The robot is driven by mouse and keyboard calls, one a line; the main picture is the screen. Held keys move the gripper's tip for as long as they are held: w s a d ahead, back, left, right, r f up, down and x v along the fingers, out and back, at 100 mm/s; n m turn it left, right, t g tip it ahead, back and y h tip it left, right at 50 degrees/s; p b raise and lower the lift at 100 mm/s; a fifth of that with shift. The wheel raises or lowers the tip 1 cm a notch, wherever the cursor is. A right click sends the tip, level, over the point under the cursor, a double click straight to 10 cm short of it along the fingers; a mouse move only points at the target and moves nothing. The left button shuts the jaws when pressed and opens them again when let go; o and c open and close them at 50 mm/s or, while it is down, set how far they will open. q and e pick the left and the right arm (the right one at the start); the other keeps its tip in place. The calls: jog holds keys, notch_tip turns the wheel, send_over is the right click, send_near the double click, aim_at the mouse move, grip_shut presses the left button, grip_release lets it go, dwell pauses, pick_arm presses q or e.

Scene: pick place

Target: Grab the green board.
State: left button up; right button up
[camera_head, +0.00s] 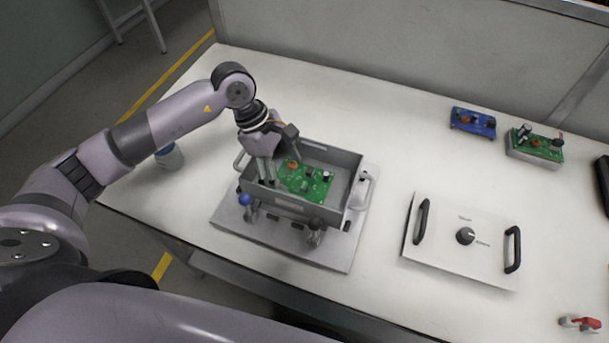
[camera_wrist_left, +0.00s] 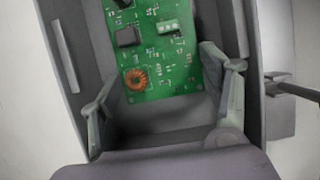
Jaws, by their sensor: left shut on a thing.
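The green board (camera_head: 305,182) lies inside an open grey box (camera_head: 345,160); it also shows in the left wrist view (camera_wrist_left: 160,50), with an orange coil near its closest edge. My left gripper (camera_head: 268,176) reaches down into the left end of the box. In the left wrist view its two fingers (camera_wrist_left: 163,85) stand on either side of the board, shut on it. The exact contact at the fingertips is hard to see. My right gripper is not in view.
The box stands on a grey plate (camera_head: 228,220) with clamps. A lid with two black handles (camera_head: 440,245) lies to its right. A blue board (camera_head: 473,122) and another green board on a block (camera_head: 535,146) are at the back right.

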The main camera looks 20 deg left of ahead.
pick_arm(q)
jog(key=shift+c, duration=0.9)
jog(key=shift+r, duration=0.15)
